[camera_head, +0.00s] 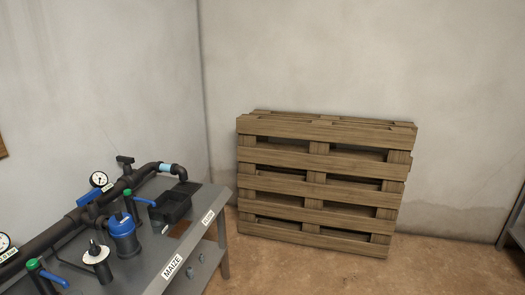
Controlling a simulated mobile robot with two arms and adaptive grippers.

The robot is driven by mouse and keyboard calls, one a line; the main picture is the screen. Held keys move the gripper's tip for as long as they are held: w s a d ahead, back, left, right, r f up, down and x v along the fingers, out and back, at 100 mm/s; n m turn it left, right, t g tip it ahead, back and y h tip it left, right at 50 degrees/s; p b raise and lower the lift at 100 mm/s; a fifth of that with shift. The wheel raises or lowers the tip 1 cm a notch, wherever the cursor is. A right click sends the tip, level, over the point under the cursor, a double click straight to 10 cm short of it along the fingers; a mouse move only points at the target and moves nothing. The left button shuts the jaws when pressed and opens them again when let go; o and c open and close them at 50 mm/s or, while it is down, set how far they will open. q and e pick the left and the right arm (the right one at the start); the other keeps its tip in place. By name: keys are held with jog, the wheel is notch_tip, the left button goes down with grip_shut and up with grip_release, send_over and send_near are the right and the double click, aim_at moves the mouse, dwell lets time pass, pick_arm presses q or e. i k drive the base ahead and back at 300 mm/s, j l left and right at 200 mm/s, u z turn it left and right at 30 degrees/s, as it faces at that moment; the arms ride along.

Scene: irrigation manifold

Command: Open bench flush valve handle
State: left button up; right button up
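A grey bench (150,283) at the lower left carries a dark pipe manifold (60,230). The pipe's far end bends down over a black open tray (172,212). A black T-shaped handle (124,160) stands up from the pipe near that end. Blue levers with green caps sit on two branches: a far lever (145,202) and a near lever (54,278). I cannot tell for sure which handle is the flush valve's. A small white label (208,217) on the bench edge near the tray is too small to read surely. Neither gripper is in view.
A blue canister filter (122,228), a white disc with a black stem (96,254) and a round gauge (98,179) crowd the bench. A "MAIZE" label (172,267) marks its front edge. Brown floor (430,260) is clear at right.

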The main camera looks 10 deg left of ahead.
aim_at(127, 160)
jog(key=i+l+u, duration=0.1)
jog(key=i+u, duration=0.35)
jog(key=i+l+u, duration=0.2)
jog(key=i+u, duration=0.25)
jog(key=i+l+u, duration=0.6)
jog(key=l+u, duration=0.25)
